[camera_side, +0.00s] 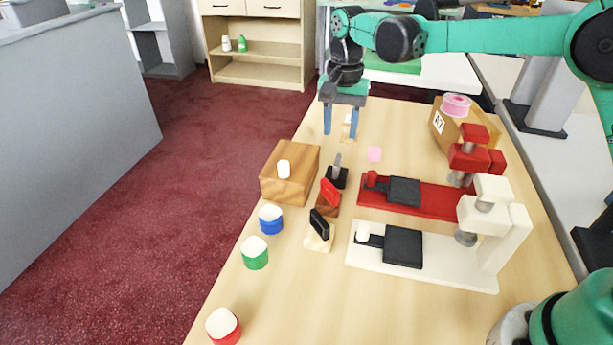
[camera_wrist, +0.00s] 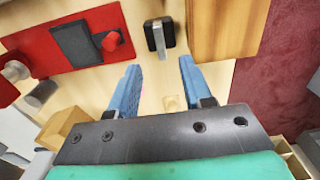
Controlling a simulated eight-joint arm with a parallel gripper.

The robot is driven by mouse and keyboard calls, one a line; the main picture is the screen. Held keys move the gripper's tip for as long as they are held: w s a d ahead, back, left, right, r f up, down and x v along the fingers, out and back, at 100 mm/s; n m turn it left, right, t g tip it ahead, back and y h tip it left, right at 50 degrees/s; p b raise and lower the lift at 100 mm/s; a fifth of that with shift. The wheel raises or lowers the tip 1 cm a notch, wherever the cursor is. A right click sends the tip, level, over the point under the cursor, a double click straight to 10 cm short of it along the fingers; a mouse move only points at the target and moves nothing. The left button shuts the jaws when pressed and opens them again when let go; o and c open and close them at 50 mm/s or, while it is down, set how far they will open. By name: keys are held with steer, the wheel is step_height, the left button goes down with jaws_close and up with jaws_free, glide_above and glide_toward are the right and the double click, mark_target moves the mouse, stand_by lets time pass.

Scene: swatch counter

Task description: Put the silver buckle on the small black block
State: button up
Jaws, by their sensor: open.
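A small black block (camera_side: 337,181) stands on the table near the middle of the side view, with the silver buckle (camera_side: 338,160) upright on top of it. In the wrist view the black block (camera_wrist: 168,30) is at the top centre, and the silver buckle (camera_wrist: 158,38) shows as a narrow grey bar over it. My gripper (camera_side: 340,136) points down behind the block in the side view, open and apart from the buckle. In the wrist view, nothing is held between the fingers of my gripper (camera_wrist: 159,66). A pale wooden piece (camera_wrist: 175,103) is seen between them.
A brown wooden box (camera_side: 285,190) stands left of the block. A red buckle (camera_side: 330,191) and a black buckle (camera_side: 320,224) stand on blocks in front. A red press (camera_side: 430,205) and a white press (camera_side: 440,275) are at right. A pink piece (camera_side: 375,154) lies behind.

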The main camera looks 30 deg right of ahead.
mark_target(338, 159)
steer(key=s+d+r+n+t, duration=0.2)
steer(key=s+r+n+t, duration=0.15)
steer(key=s+r, duration=0.45)
steer(key=s+f+n+t, duration=0.3)
steer(key=s+f+n, duration=0.2)
steer(key=s, duration=0.3)
steer(key=shift+s+d+t, duration=0.25)
steer(key=shift+d+t, duration=0.1)
steer(key=shift+f+n, duration=0.1)
steer(key=shift+n, duration=0.15)
stand_by(0.4)
